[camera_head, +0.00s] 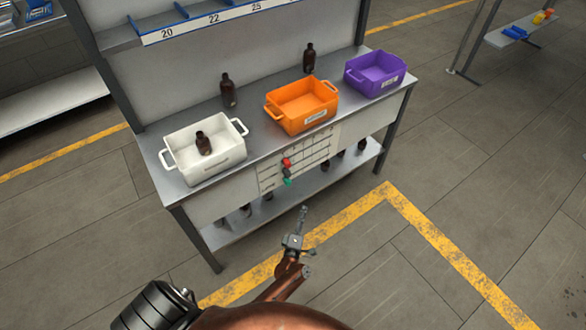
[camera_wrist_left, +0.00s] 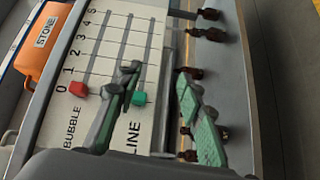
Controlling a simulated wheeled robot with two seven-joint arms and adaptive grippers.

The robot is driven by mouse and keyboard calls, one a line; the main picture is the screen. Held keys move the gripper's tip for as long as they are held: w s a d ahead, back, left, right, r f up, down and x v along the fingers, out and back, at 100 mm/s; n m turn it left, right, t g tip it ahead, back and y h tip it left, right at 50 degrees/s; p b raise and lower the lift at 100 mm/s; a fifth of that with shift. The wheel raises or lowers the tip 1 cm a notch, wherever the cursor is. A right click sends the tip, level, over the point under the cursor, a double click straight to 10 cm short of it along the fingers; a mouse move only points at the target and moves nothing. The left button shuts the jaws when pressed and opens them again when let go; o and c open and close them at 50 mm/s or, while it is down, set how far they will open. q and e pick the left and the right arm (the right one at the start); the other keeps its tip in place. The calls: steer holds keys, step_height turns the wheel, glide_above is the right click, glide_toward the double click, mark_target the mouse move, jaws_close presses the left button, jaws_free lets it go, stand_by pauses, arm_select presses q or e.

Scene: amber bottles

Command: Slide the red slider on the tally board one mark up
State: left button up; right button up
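The tally board (camera_head: 315,153) is a white panel with dark rails on the front of the bench. It also shows in the left wrist view (camera_wrist_left: 110,55), with numbers 0 to 5. The red slider (camera_head: 286,162) is at the board's left part; in the left wrist view the red slider (camera_wrist_left: 78,90) is close to the 0. The green slider (camera_head: 288,181) sits lower and shows in the left wrist view (camera_wrist_left: 139,98) between my fingers. My left gripper (camera_head: 303,210) is open and empty, in front of and below the board. One finger hides part of the board.
A white crate (camera_head: 206,176) with an amber bottle (camera_head: 203,143) in it, an orange crate (camera_head: 308,121) and a purple crate (camera_head: 378,83) stand on the bench. Two more bottles stand behind. Several bottles are on the lower shelf (camera_head: 345,170). Floor in front is clear.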

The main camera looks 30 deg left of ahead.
arm_select(q)
steer(key=w+a+r+n+y+b, duration=0.2)
steer(key=w+r+n+y, duration=0.3)
steer(key=r+n, duration=0.35)
steer(key=n+g+y+b, duration=0.5)
steer(key=n+g, duration=0.5)
steer(key=n, duration=1)
glide_toward(289, 165)
steer(key=p+x, duration=0.1)
steer(key=x, duration=0.1)
steer(key=shift+n+y, duration=0.25)
steer(key=shift+y, duration=0.15)
steer(key=x, duration=0.7)
steer(key=shift+w+a+f+b, duration=0.2)
steer(key=shift+w+a+b, duration=0.1)
steer(key=shift+b, duration=0.1)
arm_select(e)
steer(key=shift+g, duration=0.3)
steer(key=w+f, duration=0.1)
steer(key=w, duration=0.1)
steer(key=w+f, duration=0.1)
steer(key=f, duration=0.1)
steer(key=shift+w+a, duration=0.2)
steer(key=shift+w, duration=0.15)
arm_select(q)
jaws_close()
